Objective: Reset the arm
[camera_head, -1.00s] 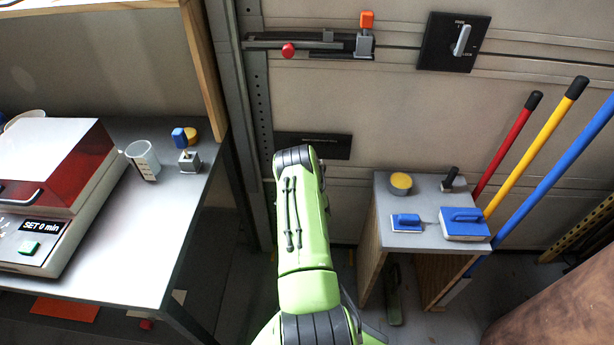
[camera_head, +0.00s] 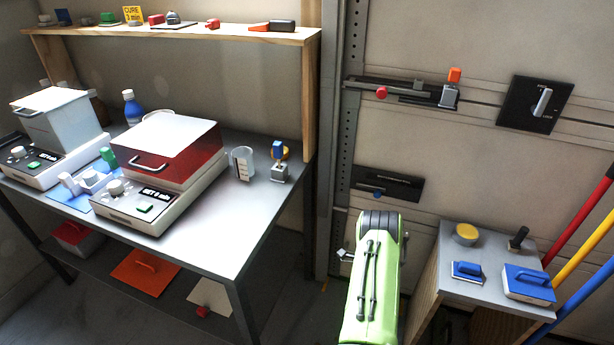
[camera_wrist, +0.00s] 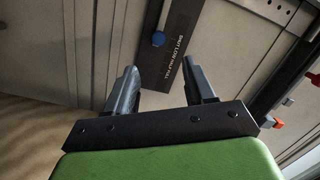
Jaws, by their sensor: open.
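My green arm (camera_head: 371,290) rises from the lower middle of the head view, in front of the wall between the metal bench and the small side table. Its end points away, and the fingers are mostly hidden there. In the wrist view my gripper (camera_wrist: 164,88) shows two dark fingers held apart with nothing between them. Beyond them is the wall with a black plate (camera_wrist: 176,50) bearing lettering and a blue knob (camera_wrist: 158,39). The plate also shows in the head view (camera_head: 400,186), just above my arm.
A metal bench (camera_head: 235,225) at left holds two machines, a measuring cup (camera_head: 243,163) and small parts. A wooden shelf (camera_head: 230,39) is above it. A side table (camera_head: 480,290) with blue-handled tools stands right, beside leaning coloured poles. A slide latch (camera_head: 405,90) and rotary switch (camera_head: 535,104) are on the wall.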

